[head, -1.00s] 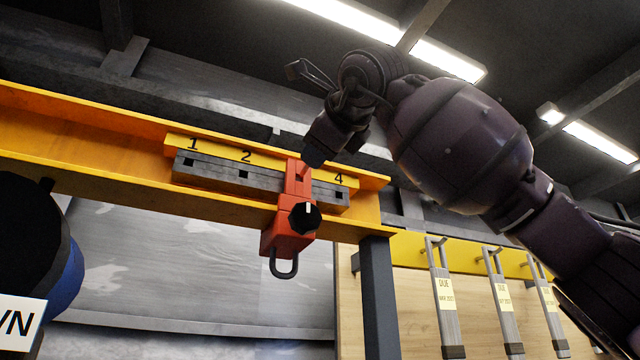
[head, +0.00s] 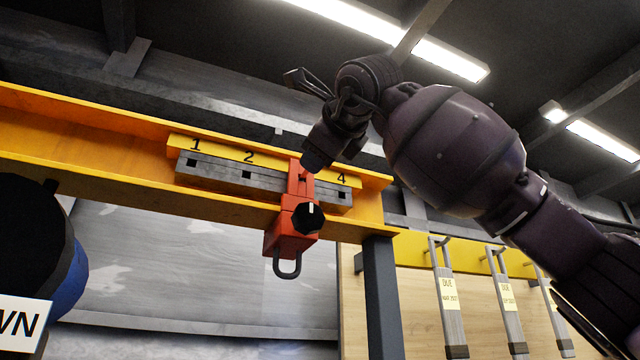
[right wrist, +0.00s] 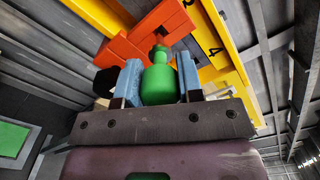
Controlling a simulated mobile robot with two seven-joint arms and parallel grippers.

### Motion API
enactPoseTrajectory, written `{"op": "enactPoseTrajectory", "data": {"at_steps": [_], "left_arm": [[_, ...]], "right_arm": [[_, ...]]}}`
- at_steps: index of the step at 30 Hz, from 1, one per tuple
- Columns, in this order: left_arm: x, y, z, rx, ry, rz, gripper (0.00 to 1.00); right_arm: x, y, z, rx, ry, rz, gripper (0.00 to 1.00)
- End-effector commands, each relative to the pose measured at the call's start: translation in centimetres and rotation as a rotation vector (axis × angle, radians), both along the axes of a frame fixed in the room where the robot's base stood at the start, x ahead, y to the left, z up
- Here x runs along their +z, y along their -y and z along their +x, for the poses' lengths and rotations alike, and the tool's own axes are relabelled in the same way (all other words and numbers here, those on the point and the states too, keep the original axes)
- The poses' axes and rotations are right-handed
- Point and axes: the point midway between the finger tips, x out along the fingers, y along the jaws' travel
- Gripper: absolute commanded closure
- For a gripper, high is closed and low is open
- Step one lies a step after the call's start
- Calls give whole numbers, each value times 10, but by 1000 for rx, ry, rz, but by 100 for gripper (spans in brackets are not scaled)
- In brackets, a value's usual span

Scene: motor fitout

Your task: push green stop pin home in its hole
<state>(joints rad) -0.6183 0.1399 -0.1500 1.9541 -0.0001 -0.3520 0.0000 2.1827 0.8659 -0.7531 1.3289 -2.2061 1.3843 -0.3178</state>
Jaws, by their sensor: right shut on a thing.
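The green stop pin (right wrist: 160,82) shows in the right wrist view, with its narrow neck and rounded head pointing at the red trolley. My right gripper (right wrist: 159,76) is shut on it, one blue finger on each side. The red trolley (right wrist: 150,33) is right at the pin's far end; its hole is hidden there. In the head view the red trolley (head: 291,238) hangs on the yellow beam around position 3, with a black knob and a hook loop. My right gripper (head: 316,161) is at its upper part, and the pin is hidden. My left gripper is not in view.
The yellow beam (head: 90,140) carries a grey strip (head: 215,173) with square holes and numbers 1, 2 and 4 visible. A dark post (head: 380,295) stands at its right end. Tagged grey bars (head: 447,300) hang at the right. A blue and black round thing (head: 70,270) is at left.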

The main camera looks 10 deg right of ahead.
Motion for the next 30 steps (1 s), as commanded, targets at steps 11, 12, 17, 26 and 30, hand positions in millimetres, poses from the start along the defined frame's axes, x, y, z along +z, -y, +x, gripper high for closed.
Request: {"op": "enactPoseTrajectory", "data": {"at_steps": [11, 12, 17, 26, 30], "left_arm": [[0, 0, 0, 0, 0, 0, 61], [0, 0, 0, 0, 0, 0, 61], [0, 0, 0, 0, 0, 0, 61], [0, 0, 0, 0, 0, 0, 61], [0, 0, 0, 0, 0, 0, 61]], "right_arm": [[0, -1, 8, 0, 0, 0, 90], [0, -2, 8, 0, 0, 0, 90], [0, -2, 12, -1, -1, 1, 90], [0, -3, 17, 0, 0, 0, 90], [0, -4, 20, 0, 0, 0, 90]]}}
